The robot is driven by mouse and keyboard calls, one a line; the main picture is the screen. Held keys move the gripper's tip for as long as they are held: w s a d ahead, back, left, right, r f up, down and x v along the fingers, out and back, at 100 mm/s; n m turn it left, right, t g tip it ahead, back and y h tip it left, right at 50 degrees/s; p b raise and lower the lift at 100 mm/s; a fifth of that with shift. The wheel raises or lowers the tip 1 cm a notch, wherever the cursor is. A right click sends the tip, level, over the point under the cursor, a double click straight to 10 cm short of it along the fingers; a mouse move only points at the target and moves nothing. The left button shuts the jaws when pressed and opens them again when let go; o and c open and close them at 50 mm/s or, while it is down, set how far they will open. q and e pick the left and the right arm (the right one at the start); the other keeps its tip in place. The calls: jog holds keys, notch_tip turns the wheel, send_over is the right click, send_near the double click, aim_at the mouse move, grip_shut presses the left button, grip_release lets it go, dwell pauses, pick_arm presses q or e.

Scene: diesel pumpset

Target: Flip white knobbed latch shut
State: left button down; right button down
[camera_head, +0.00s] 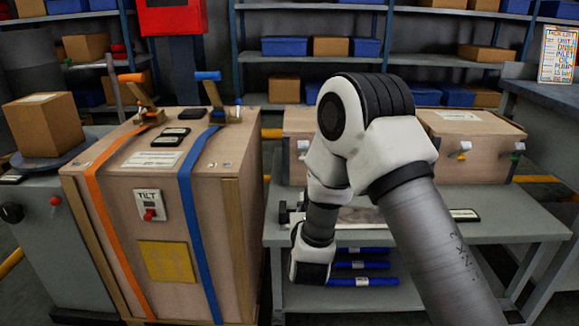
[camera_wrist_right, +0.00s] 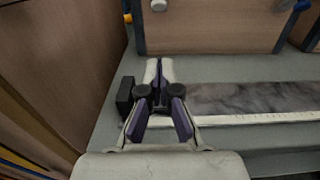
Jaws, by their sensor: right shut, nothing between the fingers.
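A white knob (camera_wrist_right: 158,5) shows at the top edge of the right wrist view, on the front of a wooden case (camera_wrist_right: 210,30). In the head view a white piece (camera_head: 303,146) shows at the left of the case front (camera_head: 295,122), and a whitish latch with some yellow (camera_head: 464,148) is on the right-hand case. I cannot tell the latch's exact position. My right gripper (camera_wrist_right: 158,72) is shut and empty, over the bench in front of the case and apart from the knob. In the head view my right arm hides its fingers. My left gripper is not in view.
A black block (camera_wrist_right: 125,97) and a long grey strip with a pale edge (camera_wrist_right: 260,103) lie by my right gripper on the bench. A blue knob (camera_wrist_right: 302,5) and green latch (camera_head: 518,150) are further right. A tall strapped crate (camera_head: 135,190) stands left.

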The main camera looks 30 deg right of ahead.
aim_at(303, 153)
jog(key=shift+s, duration=0.1)
jog(key=shift+w+d, duration=0.1)
jog(key=shift+w, duration=0.25)
jog(key=b+x, duration=0.2)
jog(key=x, duration=0.7)
jog(key=shift+w+d+f, duration=0.15)
jog(key=shift+w+d, duration=0.1)
jog(key=shift+d, duration=0.05)
jog(key=w+r, duration=0.1)
jog(key=w+d+r+b, duration=0.1)
jog(key=r, duration=0.1)
jog(key=shift+w, duration=0.1)
jog(key=shift+r, duration=0.1)
